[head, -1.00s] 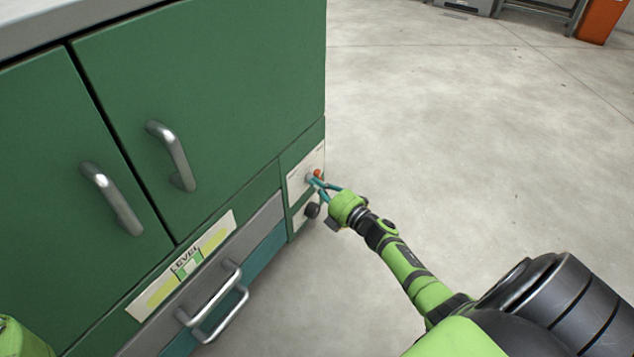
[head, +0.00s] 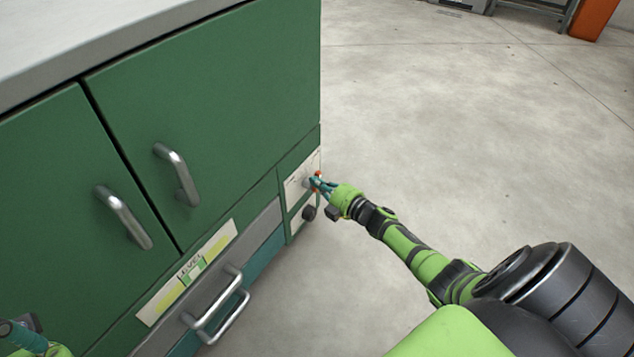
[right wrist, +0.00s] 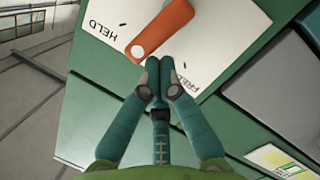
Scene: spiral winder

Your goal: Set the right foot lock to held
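The right foot lock is an orange lever (right wrist: 163,28) on a white plate (right wrist: 215,35) marked HELD and FREE, upside down in the right wrist view. In the head view, the lever (head: 318,174) is small and partly covered at the cabinet's lower right. My right gripper (right wrist: 160,62) has its fingertips together right by the lever's lower edge; contact is unclear, and nothing shows between them. My left gripper (head: 18,335) is cut off at lower left.
The green cabinet (head: 220,90) fills the left, with two door handles. A dark knob (head: 309,212) sits below the plate. A LEVEL label (head: 190,270) and protruding drawer handles (head: 215,305) lie to the left. The floor at right is open.

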